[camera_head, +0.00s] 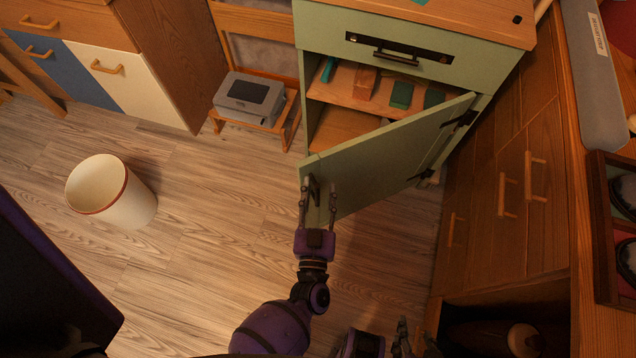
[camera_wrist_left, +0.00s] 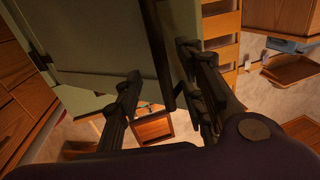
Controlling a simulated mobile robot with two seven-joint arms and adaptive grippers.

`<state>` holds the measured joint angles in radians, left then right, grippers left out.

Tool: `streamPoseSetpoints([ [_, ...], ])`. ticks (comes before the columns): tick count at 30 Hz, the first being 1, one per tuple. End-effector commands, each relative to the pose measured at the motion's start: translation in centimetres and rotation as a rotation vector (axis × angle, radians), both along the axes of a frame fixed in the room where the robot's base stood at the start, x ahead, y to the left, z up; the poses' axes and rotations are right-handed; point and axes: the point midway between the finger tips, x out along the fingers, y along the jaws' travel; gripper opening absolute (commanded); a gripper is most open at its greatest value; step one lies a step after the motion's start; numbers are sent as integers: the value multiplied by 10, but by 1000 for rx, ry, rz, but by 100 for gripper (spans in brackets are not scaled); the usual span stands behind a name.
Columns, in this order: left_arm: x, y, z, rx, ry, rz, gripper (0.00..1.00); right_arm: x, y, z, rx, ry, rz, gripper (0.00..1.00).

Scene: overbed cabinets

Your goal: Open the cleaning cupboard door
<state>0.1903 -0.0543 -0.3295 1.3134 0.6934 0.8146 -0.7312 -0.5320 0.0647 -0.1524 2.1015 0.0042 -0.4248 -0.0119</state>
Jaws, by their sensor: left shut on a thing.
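The green cupboard door (camera_head: 385,155) is hinged on its right side and stands swung well out from the green cabinet. Shelves show inside behind it. Its dark handle (camera_head: 314,188) is near the door's free left edge. My left gripper (camera_head: 318,197) is at this handle, with a finger on either side, and is shut on it. In the left wrist view the dark handle bar (camera_wrist_left: 158,50) runs between the two fingers, close to the green door (camera_wrist_left: 100,50). My right gripper (camera_head: 415,342) shows only in part at the bottom edge, away from the door; its jaw state is unclear.
A white bin (camera_head: 110,192) stands on the open wood floor at left. A grey device (camera_head: 248,97) sits on a small wooden stool. A closed green drawer is above the cupboard opening. Wooden cabinets (camera_head: 510,190) with handles line the right, close to the door's hinge side.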

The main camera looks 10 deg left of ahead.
Motion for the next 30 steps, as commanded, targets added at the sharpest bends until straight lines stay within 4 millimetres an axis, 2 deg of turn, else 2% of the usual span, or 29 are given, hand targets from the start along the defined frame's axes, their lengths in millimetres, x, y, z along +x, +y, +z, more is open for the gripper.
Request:
streamPoseSetpoints([
  [14,0,-3,2,-1,-3,-4,29,0,0,0,-1,0,1,40],
  [30,-35,-18,0,-1,1,1,29,1,0,1,-1,-2,1,40],
])
